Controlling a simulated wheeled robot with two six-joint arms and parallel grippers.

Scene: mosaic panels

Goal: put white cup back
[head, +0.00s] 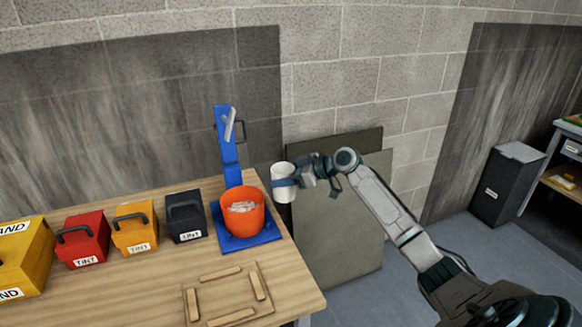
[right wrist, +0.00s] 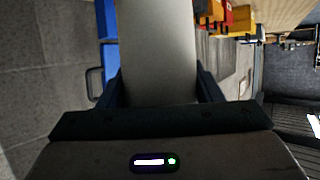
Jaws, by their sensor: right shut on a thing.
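The white cup (head: 284,170) is upright in the head view, just off the right edge of the table, beside the orange bucket. My right gripper (head: 290,182) is shut on the white cup and holds it in the air. In the right wrist view the cup (right wrist: 158,50) fills the space between the two fingers (right wrist: 158,88). The orange bucket (head: 236,217) holds pale pieces and stands on a blue stand (head: 226,150) with an upright blue post. My left gripper is not in view.
A black box (head: 186,222), an orange box (head: 133,236), a red box (head: 82,247) and a yellow box (head: 22,268) line the wooden table (head: 140,295). A wooden frame (head: 227,276) lies at the front. Panels (head: 340,220) lean against the wall behind the cup.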

